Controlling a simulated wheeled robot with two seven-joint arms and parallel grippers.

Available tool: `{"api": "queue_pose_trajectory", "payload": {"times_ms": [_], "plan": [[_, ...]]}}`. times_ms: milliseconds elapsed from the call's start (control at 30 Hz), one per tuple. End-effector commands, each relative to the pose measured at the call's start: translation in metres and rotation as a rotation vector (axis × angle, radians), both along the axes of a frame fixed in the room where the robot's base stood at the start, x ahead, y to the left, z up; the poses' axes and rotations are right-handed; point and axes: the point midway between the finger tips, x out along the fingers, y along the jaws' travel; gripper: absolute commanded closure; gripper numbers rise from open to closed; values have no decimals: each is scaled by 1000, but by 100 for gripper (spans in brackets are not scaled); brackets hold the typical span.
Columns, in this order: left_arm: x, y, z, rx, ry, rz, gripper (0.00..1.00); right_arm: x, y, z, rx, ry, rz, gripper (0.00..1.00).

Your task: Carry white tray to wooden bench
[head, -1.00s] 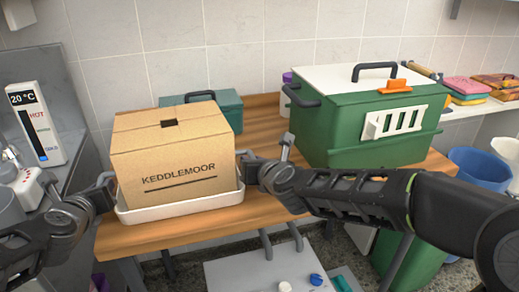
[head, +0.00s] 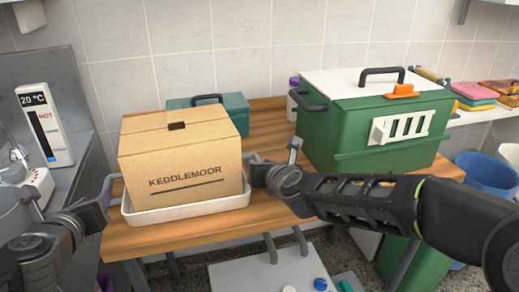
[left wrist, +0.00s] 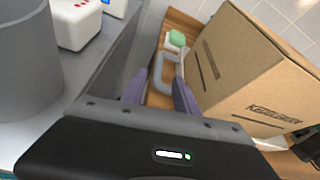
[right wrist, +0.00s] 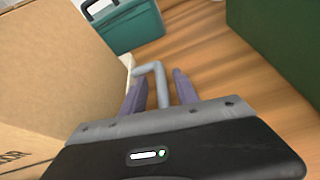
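The white tray (head: 187,212) rests on a wooden-topped bench (head: 160,241) and carries a cardboard box (head: 182,158) marked KEDDLEMOOR. My left gripper (head: 104,196) is at the tray's left end. In the left wrist view, its fingers (left wrist: 158,95) are apart, with a grey loop handle (left wrist: 172,72) just beyond and between them. My right gripper (head: 258,174) is at the tray's right end, beside the box. In the right wrist view, its fingers (right wrist: 160,92) are apart on either side of a grey handle (right wrist: 158,80). I cannot tell whether either finger touches a handle.
A green kennel-like crate (head: 370,130) with a white lid stands right of the tray. A teal case (head: 233,117) is behind the box. A grey counter (head: 75,150) with a thermometer sign (head: 45,125) is left.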

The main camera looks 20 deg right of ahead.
Motion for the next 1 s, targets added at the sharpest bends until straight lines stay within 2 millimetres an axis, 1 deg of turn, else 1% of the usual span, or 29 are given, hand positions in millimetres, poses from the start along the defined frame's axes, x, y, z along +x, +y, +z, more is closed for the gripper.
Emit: {"api": "queue_pose_trajectory", "payload": {"times_ms": [33, 100, 300, 467, 800, 867, 1000], "plan": [[-9, 2, 4, -1, -3, 3, 64, 0, 0, 0, 0, 0, 0, 64], [-17, 2, 7, 0, -2, 3, 64, 0, 0, 0, 0, 0, 0, 64], [-33, 3, 13, 0, 0, 1, 64, 0, 0, 0, 0, 0, 0, 64], [-36, 2, 14, 1, 0, -2, 64, 0, 0, 0, 0, 0, 0, 64], [-36, 2, 14, 1, 1, -2, 64, -1, 0, 1, 0, 0, 0, 64], [-36, 2, 14, 1, 1, -2, 64, -3, 0, 2, -1, -1, 0, 64], [-36, 2, 14, 1, 1, -1, 64, -15, -1, 7, 0, -2, 0, 64]]}}
